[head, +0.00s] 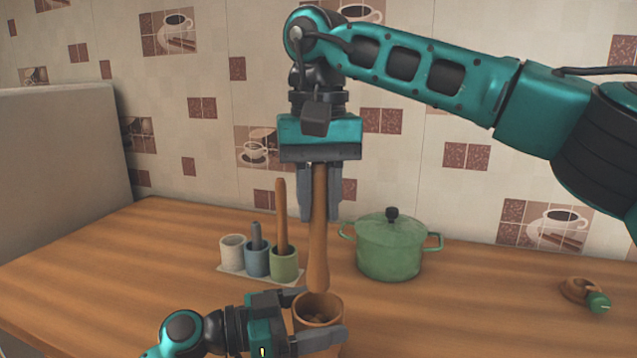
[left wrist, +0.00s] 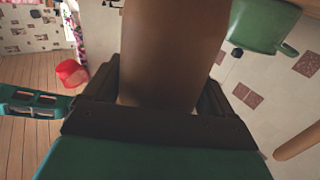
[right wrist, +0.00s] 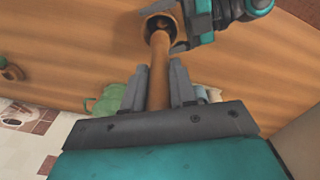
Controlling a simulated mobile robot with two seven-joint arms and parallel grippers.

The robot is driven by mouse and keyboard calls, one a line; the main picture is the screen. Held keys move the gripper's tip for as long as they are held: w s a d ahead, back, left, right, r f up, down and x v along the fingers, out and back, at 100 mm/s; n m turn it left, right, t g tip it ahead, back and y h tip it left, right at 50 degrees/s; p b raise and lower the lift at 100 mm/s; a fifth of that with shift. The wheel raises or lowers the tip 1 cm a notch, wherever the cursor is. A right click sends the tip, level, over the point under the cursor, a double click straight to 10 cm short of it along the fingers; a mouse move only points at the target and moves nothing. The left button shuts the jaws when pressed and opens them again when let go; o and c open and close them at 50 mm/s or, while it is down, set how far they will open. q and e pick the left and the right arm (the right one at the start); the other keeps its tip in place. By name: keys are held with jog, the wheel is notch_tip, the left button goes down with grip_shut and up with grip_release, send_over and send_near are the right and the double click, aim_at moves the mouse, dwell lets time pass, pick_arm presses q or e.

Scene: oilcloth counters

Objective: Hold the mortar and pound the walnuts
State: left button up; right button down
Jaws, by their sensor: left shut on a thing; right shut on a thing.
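The brown mortar (head: 338,318) stands near the front of the wooden counter, with several walnuts (head: 314,318) inside. My left gripper (head: 322,314) is shut around its wall from the left; the mortar fills the left wrist view (left wrist: 172,50). My right gripper (head: 319,214) is shut on the upper part of a long wooden pestle (head: 318,262), which hangs nearly upright. The pestle's thick lower end is at the mortar's mouth, near the back rim; I cannot tell whether it dips inside. The right wrist view also shows the pestle (right wrist: 159,75) pointing at the mortar's opening.
A holder with white, blue and green cups (head: 284,264) stands behind to the left, a tall wooden handle in the green one. A green lidded pot (head: 389,250) stands behind to the right. A small wooden item with a green knob (head: 598,302) lies far right. The counter between is clear.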

aim_at(318, 271)
jog(key=shift+f, duration=3.8)
jog(key=shift+f, duration=0.4)
jog(key=shift+f, duration=0.35)
jog(key=shift+f, duration=1.05)
jog(key=shift+r, duration=1.05)
